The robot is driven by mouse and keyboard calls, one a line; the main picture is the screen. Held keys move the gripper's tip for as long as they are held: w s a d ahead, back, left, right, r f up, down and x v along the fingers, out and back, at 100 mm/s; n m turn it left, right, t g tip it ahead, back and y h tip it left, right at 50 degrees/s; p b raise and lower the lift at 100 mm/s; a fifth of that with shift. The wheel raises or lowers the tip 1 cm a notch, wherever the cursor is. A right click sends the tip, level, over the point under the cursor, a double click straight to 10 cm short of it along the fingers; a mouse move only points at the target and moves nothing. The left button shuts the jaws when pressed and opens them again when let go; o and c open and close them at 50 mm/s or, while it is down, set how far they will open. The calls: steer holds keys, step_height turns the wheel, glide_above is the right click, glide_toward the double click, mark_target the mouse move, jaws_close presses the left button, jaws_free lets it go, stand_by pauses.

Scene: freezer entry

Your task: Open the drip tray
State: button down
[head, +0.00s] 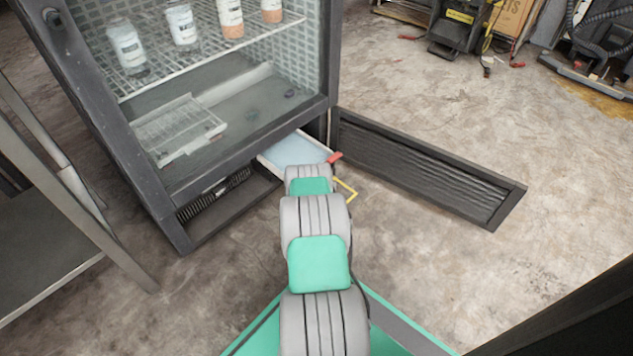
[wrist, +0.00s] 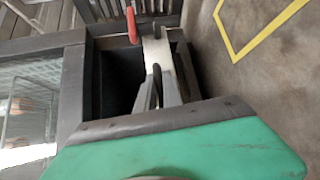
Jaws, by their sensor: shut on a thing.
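The drip tray (head: 285,150), shallow and pale blue with a light rim, sticks partly out of the low opening under the freezer cabinet. A red tab (head: 335,157) shows at its right corner. My arm hides the tray's near edge and my gripper in the head view. In the wrist view, my gripper (wrist: 156,92) is shut on a pale strip (wrist: 159,55), which looks like the tray's edge. The red tab (wrist: 132,25) shows just beyond it. The exact contact between the fingers is hard to see.
A dark slatted grille panel (head: 430,165) stands swung open to the right of the opening. The cabinet (head: 170,215) holds bottles on a wire shelf. A metal table (head: 60,230) stands at left. A yellow line (head: 347,190) marks the floor. Open floor lies at right.

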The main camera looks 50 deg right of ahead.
steer(key=shift+s+d, duration=0.1)
steer(key=shift+s, duration=0.45)
